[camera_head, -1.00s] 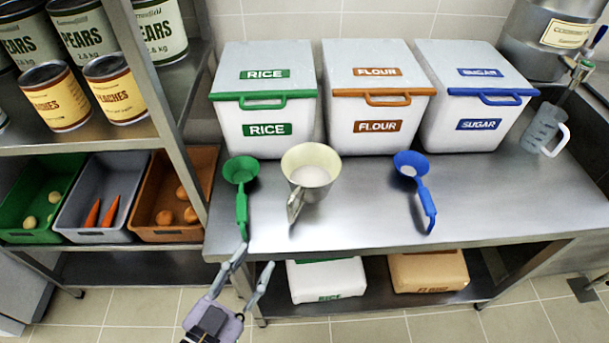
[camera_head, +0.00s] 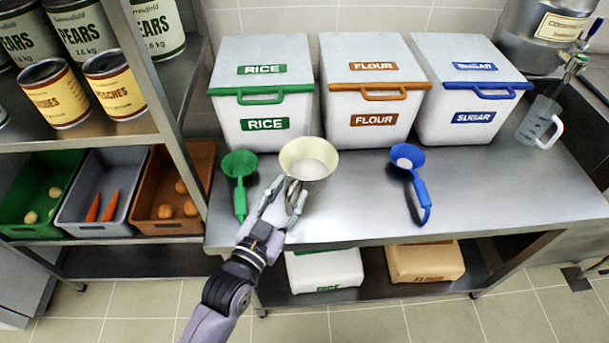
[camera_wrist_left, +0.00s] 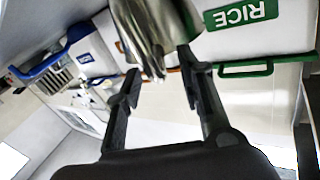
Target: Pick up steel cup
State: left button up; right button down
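The steel cup (camera_head: 318,182) stands on the metal counter, with a pale rim and inside and a handle toward the front. In the left wrist view the shiny steel cup (camera_wrist_left: 165,18) is at the top, its lower parts reaching down between my fingers. My left gripper (camera_head: 284,190) is at the cup's handle side. In the left wrist view my left gripper (camera_wrist_left: 160,68) is open, with a finger on each side of the handle and visible gaps. Contact cannot be made out. My right gripper is not in view.
A green scoop (camera_head: 240,170) lies close left of the cup. A blue scoop (camera_head: 412,175) lies to the right. Rice (camera_head: 264,95), flour (camera_head: 375,90) and sugar (camera_head: 470,90) bins stand behind. A shelf post (camera_head: 165,110) rises at left.

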pick_arm(q)
jog(key=shift+x, duration=1.1)
grip_shut()
